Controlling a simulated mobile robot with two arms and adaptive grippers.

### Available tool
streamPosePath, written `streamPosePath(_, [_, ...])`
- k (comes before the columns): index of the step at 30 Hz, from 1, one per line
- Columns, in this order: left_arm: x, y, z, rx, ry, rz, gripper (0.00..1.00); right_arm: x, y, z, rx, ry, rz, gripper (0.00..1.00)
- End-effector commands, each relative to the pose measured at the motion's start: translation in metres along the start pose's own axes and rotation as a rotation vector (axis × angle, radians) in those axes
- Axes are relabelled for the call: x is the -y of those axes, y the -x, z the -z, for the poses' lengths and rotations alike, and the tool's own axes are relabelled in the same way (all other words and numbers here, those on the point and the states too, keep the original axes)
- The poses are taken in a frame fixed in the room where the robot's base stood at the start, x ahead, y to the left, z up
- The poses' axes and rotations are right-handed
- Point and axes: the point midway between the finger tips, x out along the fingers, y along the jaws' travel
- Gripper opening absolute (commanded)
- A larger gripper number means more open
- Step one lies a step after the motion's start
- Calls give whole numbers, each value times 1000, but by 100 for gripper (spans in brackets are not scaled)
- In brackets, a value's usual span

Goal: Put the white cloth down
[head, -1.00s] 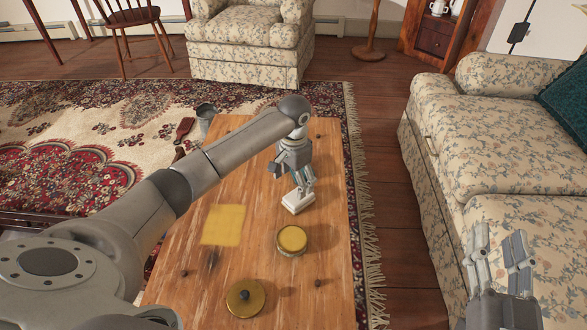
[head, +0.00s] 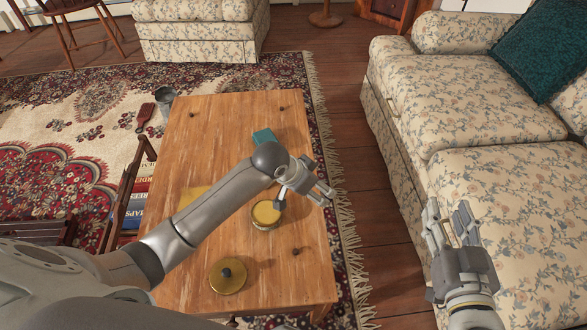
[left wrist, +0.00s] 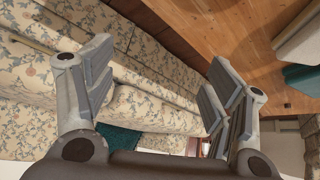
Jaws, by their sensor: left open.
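My left gripper (head: 322,190) is open and empty above the right side of the wooden table, past the brass bowl. The left wrist view (left wrist: 158,80) shows its fingers spread with nothing between them. A white object, seemingly the cloth (left wrist: 300,36), lies on the table at the upper right of the left wrist view, apart from the fingers and beside a teal item (left wrist: 303,76). In the head view my left arm seems to hide the white cloth; the teal item (head: 264,137) shows. My right gripper (head: 450,222) is open and empty in front of the sofa.
The wooden table (head: 215,130) also bears an open brass bowl (head: 266,213), a brass lid (head: 228,276), a partly covered yellow cloth (head: 192,195) and small dark knobs. The floral sofa (head: 480,100) stands right. The table's far part is clear.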

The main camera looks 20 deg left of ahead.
Motion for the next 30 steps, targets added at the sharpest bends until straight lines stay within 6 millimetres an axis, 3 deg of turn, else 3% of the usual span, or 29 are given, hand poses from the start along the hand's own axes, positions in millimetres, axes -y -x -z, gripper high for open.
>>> streamPosePath(1, [-21,4,0,-79,6,-15,76,0,0,0,0,0,0,40])
streamPosePath(3, [-39,15,5,-195,16,-14,76,0,0,0,0,0,0,40])
streamPosePath(7, [-60,49,13,-403,52,15,76,0,0,0,0,0,0,40])
streamPosePath(15, [-57,151,16,-751,120,179,76,0,0,0,-1,0,0,40])
streamPosePath(18, [-52,179,13,-818,126,234,76,0,0,0,-1,0,0,40])
streamPosePath(22, [-48,197,12,-861,126,272,76,0,0,0,-1,-1,0,40])
streamPosePath(30, [-47,200,12,-867,125,278,76,0,0,0,-1,-1,0,40])
